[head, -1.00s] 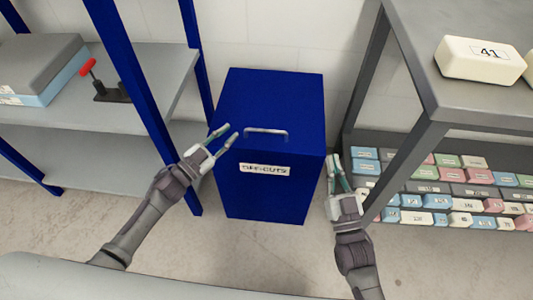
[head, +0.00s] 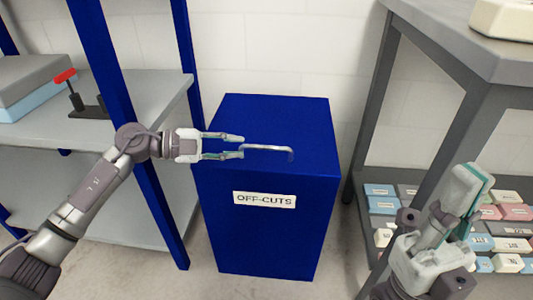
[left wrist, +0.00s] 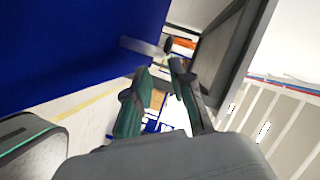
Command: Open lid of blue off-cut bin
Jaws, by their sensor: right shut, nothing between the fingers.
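The blue off-cut bin (head: 265,225) stands on the floor in the middle of the head view, with an "OFF-CUTS" label on its front. Its lid (head: 275,115) is closed flat. A metal bar handle (head: 268,148) lies near the lid's front edge; it also shows in the left wrist view (left wrist: 140,46). My left gripper (head: 242,146) is open and empty, with its fingertips at the left end of the handle. I cannot tell whether they touch it. My right gripper (head: 474,177) is shut and empty, to the right of the bin.
A blue-framed shelf (head: 160,90) stands close on the bin's left, with a red-handled clamp (head: 85,100) on it. A grey bench (head: 470,50) stands on the right, with labelled foam blocks (head: 510,245) beneath. A white wall is behind the bin.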

